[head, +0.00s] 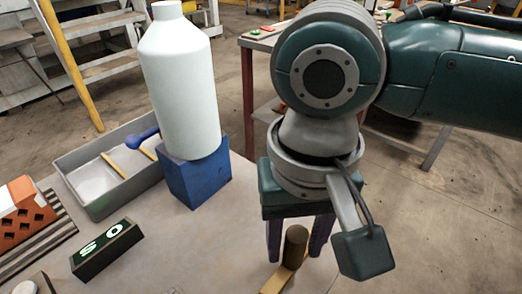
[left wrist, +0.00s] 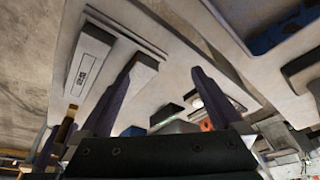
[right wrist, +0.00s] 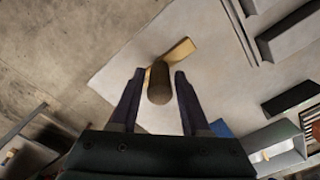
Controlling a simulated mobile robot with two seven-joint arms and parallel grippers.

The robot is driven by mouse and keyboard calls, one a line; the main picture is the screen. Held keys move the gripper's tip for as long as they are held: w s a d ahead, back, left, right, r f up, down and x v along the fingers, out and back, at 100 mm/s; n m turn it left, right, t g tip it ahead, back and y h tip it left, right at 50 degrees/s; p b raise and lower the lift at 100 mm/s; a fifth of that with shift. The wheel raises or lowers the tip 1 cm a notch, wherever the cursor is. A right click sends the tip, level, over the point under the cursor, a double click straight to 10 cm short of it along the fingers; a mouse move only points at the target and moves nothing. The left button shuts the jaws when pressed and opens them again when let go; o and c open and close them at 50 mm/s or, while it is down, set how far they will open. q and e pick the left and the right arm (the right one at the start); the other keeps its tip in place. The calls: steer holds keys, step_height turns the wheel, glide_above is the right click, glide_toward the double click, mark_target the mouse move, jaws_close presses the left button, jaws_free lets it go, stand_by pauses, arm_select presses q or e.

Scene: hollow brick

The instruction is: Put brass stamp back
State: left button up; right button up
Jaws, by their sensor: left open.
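A dark brown upright cylinder (head: 296,243) stands near the table's front right edge. A brass-coloured strip (head: 274,283) lies at its foot; together they look like the brass stamp, though I cannot tell how they join. Both also show in the right wrist view, the cylinder (right wrist: 159,84) in front of the strip (right wrist: 181,50). My right gripper (head: 294,256) points down with its fingers on either side of the cylinder, open, with a gap on both sides. My left gripper (left wrist: 172,68) is open and empty in the left wrist view, outside the head view.
A white bottle (head: 180,85) stands on a blue block (head: 196,182) at the back. Left of it is a grey tray (head: 98,207) holding a blue-handled tool. A green-and-black block marked "S O" (head: 107,249) and an orange holed brick (head: 24,212) sit at left.

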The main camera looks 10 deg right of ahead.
mark_target(292, 239)
steer(key=shift+o, duration=1)
steer(key=shift+r, duration=0.15)
steer(key=r+p, duration=0.1)
steer(key=r, duration=0.3)
steer(key=r+p, duration=0.1)
steer(key=r, duration=0.2)
steer(key=r+p, duration=0.1)
steer(key=r, duration=0.3)
steer(key=shift+s+a+r, duration=0.2)
steer(key=shift+a+r, duration=0.1)
steer(key=shift+a, duration=0.05)
steer(key=s+a+f+n+t+y, duration=0.2)
steer(key=s+a+f+n+y, duration=0.1)
steer(key=s+a+y, duration=0.1)
arm_select(q)
step_height(292, 239, up, 3)
steer(key=shift+a+r, duration=0.1)
steer(key=shift+r, duration=0.05)
arm_select(e)
steer(key=s+d+f+h, duration=0.2)
steer(key=s+d, duration=0.2)
steer(key=d, duration=0.3)
steer(key=s+d+f+t+h, duration=0.1)
steer(key=s+d+f, duration=0.1)
steer(key=d, duration=0.5)
steer(key=shift+s+t+h, duration=0.3)
steer(key=shift+s+h, duration=0.1)
steer(key=shift+s, duration=0.5)
